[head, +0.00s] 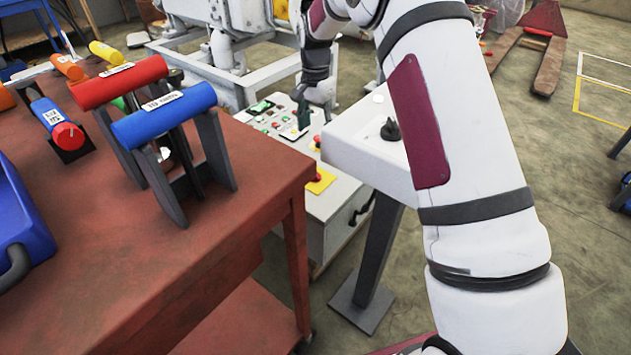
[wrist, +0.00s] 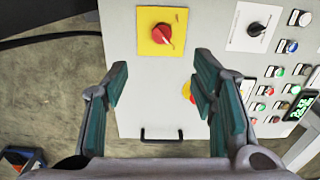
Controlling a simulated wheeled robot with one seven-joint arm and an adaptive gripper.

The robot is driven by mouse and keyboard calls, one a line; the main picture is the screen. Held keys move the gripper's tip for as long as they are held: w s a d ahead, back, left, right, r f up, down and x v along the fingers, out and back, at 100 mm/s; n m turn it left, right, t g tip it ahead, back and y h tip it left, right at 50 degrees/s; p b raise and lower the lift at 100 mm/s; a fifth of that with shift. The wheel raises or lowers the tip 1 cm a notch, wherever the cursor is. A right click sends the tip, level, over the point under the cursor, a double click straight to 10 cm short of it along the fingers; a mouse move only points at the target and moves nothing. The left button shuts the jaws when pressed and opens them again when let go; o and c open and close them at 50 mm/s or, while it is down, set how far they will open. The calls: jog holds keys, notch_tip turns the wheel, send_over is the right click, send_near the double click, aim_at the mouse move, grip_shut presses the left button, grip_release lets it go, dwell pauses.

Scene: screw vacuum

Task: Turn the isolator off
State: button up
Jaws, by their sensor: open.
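The isolator, a red rotary knob on a square yellow plate, shows at the top middle of the wrist view (wrist: 161,35). The knob's pointed end is turned to the lower right. My gripper (wrist: 160,84) is open and empty, its two green-padded fingers spread wide on either side. The isolator lies beyond the fingertips, and nothing touches it. In the head view a yellow plate with red on it (head: 320,181) shows at the near end of the control cabinet. My gripper (head: 303,112) is over the cabinet's button panel there, and its jaws are small.
A red-and-yellow button (wrist: 187,91) is partly hidden by the right finger. A black knob on a white plate (wrist: 257,28) and several buttons are at right. A black handle (wrist: 161,135) is below. A red table (head: 250,190) with coloured-handled tools stands left of the cabinet.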

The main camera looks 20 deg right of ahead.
jog(key=f+b, duration=0.2)
jog(key=f, duration=0.3)
jog(key=f+b, duration=0.2)
jog(key=f, duration=0.4)
jog(key=f+b, duration=0.2)
jog(key=f, duration=0.4)
jog(key=shift+w+d+f, duration=0.1)
jog(key=shift+w+f, duration=0.1)
jog(key=shift+w, duration=0.2)
jog(key=c, duration=1.1)
